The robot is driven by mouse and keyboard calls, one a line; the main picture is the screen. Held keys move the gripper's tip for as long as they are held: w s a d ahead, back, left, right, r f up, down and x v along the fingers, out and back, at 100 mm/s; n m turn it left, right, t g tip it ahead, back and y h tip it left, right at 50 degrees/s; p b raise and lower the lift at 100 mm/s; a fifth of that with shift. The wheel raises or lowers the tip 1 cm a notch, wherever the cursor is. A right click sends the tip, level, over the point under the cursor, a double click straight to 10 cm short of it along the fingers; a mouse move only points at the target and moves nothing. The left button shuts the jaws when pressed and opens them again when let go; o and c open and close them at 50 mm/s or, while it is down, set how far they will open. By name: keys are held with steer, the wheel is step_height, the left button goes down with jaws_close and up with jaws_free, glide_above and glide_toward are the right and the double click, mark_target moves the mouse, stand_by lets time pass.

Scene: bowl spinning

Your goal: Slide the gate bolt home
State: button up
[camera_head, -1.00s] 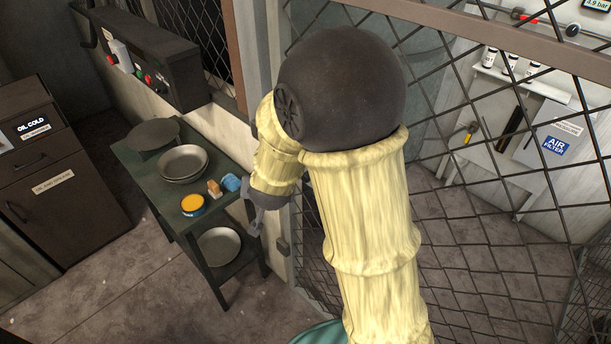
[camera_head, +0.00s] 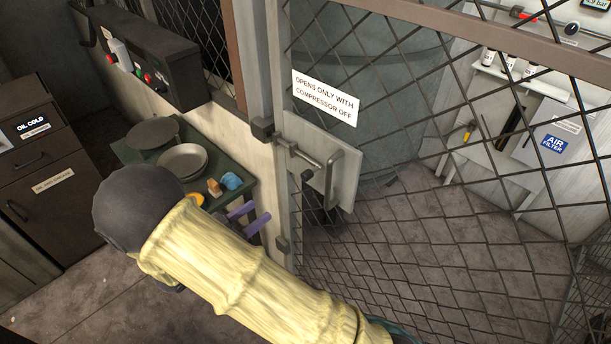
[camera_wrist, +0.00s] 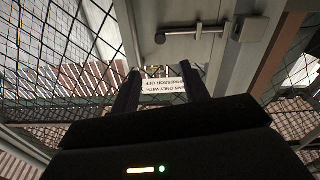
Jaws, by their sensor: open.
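The gate bolt (camera_head: 305,156) is a grey metal rod lying across a pale plate (camera_head: 347,189) on the mesh gate. A dark box-shaped keeper (camera_head: 262,128) sits on the post at its left end. Whether the rod's tip is inside the keeper, I cannot tell. In the wrist view the bolt (camera_wrist: 195,31) and the keeper (camera_wrist: 250,28) show at the top, with a round knob at the rod's left end. My gripper (camera_head: 250,217) is open and empty, below and left of the bolt, apart from it. Its dark fingers (camera_wrist: 160,88) show in the wrist view.
A white sign (camera_head: 325,97) hangs on the gate above the bolt. An upright pull handle (camera_head: 333,178) stands right beside the bolt. A green side table (camera_head: 125,150) with pans and small items is at left, partly behind my arm. A control box (camera_head: 150,60) hangs above it.

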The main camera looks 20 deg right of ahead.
mark_target(303, 178)
steer(key=p+x, duration=0.5)
steer(key=x, duration=1.2)
steer(key=shift+w+d+p, duration=0.15)
steer(key=shift+d+p, duration=0.1)
steer(key=shift+p, duration=0.1)
jaws_close()
